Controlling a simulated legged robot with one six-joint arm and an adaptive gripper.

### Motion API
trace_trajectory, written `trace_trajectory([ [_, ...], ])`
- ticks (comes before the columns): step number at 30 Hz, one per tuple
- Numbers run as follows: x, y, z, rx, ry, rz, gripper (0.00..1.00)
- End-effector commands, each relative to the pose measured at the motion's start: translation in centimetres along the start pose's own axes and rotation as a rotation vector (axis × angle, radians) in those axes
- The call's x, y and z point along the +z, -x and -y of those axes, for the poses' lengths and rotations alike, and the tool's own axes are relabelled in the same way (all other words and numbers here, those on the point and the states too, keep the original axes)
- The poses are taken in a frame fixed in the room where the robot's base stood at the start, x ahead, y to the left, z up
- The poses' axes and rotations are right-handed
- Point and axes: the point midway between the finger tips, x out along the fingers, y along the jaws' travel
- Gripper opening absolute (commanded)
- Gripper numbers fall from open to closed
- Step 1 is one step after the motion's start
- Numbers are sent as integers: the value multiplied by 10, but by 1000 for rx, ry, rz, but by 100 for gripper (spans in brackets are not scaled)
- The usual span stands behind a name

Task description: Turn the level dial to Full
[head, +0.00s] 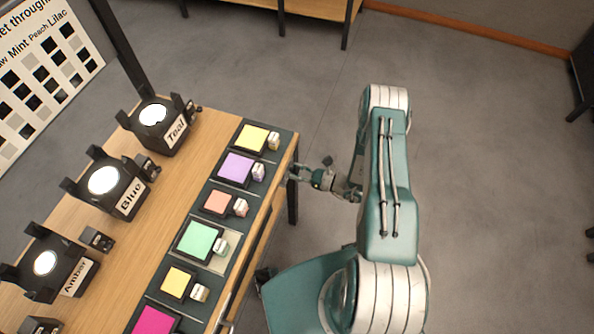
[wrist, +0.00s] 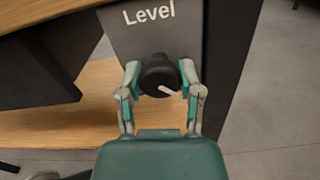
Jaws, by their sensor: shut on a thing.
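The level dial (wrist: 158,74) is a round black knob with a white pointer mark, on a dark grey panel (wrist: 152,36) lettered "Level" in the wrist view. The pointer slants toward the lower right of the picture. My gripper (wrist: 160,78) has one finger on each side of the dial and is shut on it. In the head view my gripper (head: 301,173) reaches the near right edge of the table, and the dial cannot be made out there. No "Full" marking shows in the wrist view.
The wooden table (head: 196,160) carries black lamps labelled Teal (head: 160,128), Blue (head: 106,182) and Amber (head: 50,263). Several coloured gel squares lie in a row along its edge. A sample chart (head: 45,75) stands behind.

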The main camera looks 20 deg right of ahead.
Motion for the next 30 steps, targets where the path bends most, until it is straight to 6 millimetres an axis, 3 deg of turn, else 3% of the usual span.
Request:
trace_trajectory([
  [7,0,-1,2,-3,0,0,0],
  [8,0,-1,2,-3,0,0,51],
  [10,0,-1,2,-3,1,0,81],
  [23,0,2,1,-3,-1,0,81],
  [30,0,35,2,-8,-3,1,81],
])
